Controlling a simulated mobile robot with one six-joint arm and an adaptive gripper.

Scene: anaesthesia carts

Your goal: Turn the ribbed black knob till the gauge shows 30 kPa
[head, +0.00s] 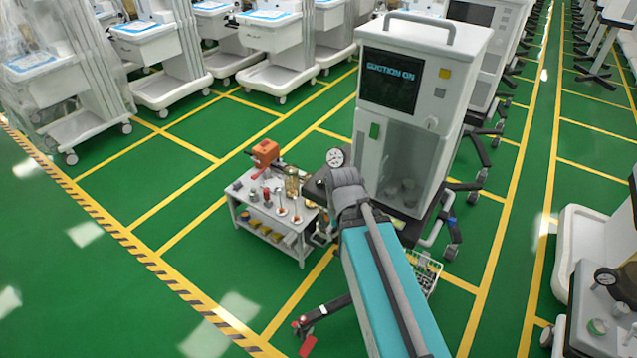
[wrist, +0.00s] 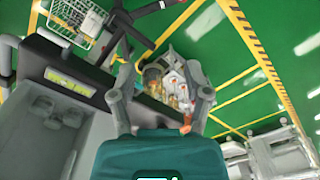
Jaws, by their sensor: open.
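The round white gauge (head: 335,158) with a dark rim stands at the front left of the white suction machine (head: 430,40), just above my wrist in the head view. Its reading is too small to make out. I cannot pick out the ribbed black knob; in the head view my arm covers the area below the gauge. In the wrist view my gripper (wrist: 161,96) is open, its two grey fingers wide apart with nothing held between them. The machine also shows on the left of the wrist view (wrist: 45,125).
The machine's screen (head: 390,80) reads "SUCTION ON". A low white trolley (head: 290,243) with an orange box (head: 265,153) and several small items stands left of my wrist. A wire basket (head: 425,268) is at right. Green floor is open at front left.

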